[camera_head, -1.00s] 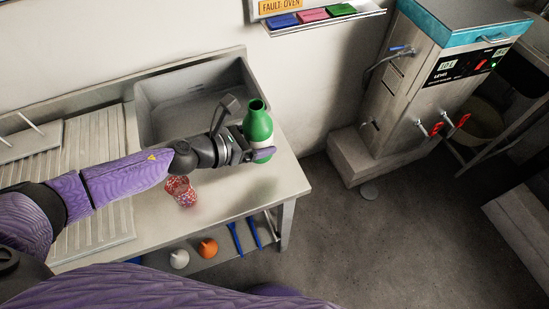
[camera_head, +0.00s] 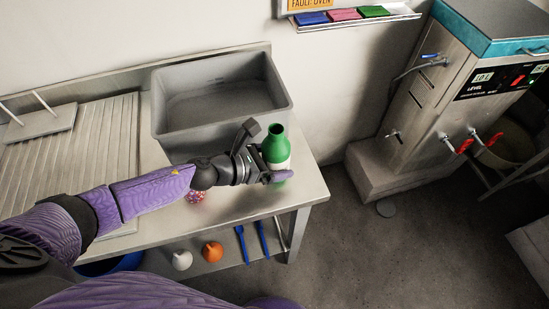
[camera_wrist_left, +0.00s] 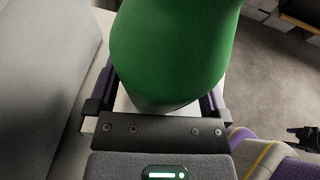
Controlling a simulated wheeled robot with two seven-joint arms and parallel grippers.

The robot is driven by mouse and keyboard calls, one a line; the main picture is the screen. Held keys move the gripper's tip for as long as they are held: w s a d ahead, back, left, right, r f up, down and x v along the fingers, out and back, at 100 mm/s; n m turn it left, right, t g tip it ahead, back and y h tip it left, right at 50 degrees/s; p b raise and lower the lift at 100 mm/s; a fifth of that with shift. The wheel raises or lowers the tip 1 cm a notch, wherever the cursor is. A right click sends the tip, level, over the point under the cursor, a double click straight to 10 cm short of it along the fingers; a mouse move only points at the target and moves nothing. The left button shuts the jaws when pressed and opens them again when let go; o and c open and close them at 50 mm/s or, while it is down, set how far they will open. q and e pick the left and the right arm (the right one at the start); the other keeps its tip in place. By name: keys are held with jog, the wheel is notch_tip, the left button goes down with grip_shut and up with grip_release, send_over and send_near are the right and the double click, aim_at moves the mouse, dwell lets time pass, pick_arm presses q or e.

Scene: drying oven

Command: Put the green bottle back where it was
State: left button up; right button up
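The green bottle (camera_head: 276,150), with a pale lower band, is upright between the fingers of my left gripper (camera_head: 272,174) over the right end of the metal counter. In the left wrist view the green bottle (camera_wrist_left: 170,50) fills the space between the two fingers, and my left gripper (camera_wrist_left: 155,100) is shut on it. The bottle's base is hidden, so I cannot tell whether it touches the counter. A dark end piece at the right edge of the wrist view seems to be my right gripper (camera_wrist_left: 304,136); its fingers are too small to read.
The counter (camera_head: 305,190) has a grey sink (camera_head: 215,120) behind my left arm. A red patterned item (camera_head: 195,197) is partly hidden under the arm. White and orange items (camera_head: 212,251) sit on the lower shelf. A metal apparatus (camera_head: 425,120) stands right, across open floor.

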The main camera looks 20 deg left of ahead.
pick_arm(q)
jog(key=shift+r, duration=0.2)
jog(key=v, duration=1.2)
jog(key=shift+p, duration=0.45)
jog(key=shift+f, duration=0.1)
